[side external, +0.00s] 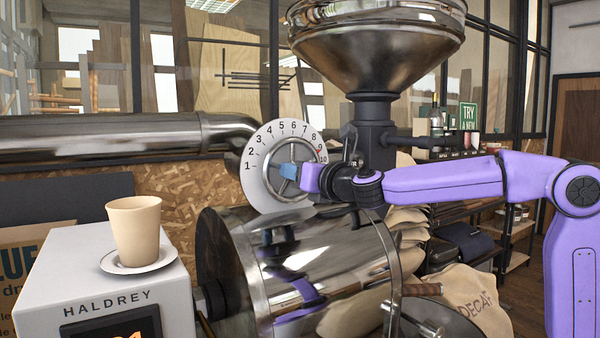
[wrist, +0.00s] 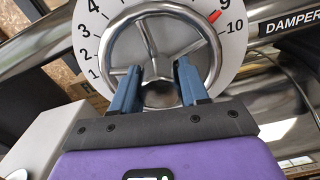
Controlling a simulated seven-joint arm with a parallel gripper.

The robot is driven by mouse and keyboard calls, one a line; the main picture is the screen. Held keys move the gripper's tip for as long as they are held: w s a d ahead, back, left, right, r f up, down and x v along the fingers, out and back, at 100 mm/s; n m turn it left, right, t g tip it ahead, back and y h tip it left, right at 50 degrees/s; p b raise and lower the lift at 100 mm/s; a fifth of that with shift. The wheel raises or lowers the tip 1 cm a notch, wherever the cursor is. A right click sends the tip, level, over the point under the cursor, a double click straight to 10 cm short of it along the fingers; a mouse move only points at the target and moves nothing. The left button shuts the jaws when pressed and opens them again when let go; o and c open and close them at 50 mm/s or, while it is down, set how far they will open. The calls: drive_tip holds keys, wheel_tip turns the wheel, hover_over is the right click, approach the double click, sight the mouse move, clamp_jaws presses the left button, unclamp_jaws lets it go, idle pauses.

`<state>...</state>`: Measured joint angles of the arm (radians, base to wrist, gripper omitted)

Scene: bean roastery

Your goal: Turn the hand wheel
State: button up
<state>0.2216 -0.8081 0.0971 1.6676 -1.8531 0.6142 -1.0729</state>
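The hand wheel (side external: 272,184) is a metal ring with spokes, mounted on a round white dial (side external: 254,150) numbered 1 to 10. In the wrist view, the wheel's rim (wrist: 112,40) and spokes fill the upper middle, with the dial (wrist: 90,30) behind and a red mark by the 9. My gripper (side external: 288,172) is in front of the wheel's middle. In the wrist view, my gripper (wrist: 158,88) is open, its two blue fingers apart on either side of the hub area. The fingers hide parts of the lower wheel. I cannot tell whether they touch it.
A DAMPER label (wrist: 290,24) is right of the dial. A large metal pipe (side external: 100,137) runs left from the dial. The polished drum (side external: 320,255) lies below, and the hopper (side external: 378,50) stands above right. A cup (side external: 134,228) stands on a white box (side external: 90,275) at left.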

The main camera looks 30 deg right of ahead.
clamp_jaws()
drive_tip(key=shift+n, duration=0.3)
drive_tip(key=n, duration=0.9)
drive_tip(key=shift+a+r, duration=0.1)
drive_tip(key=n, duration=1.1)
drive_tip(key=shift+n, duration=0.4)
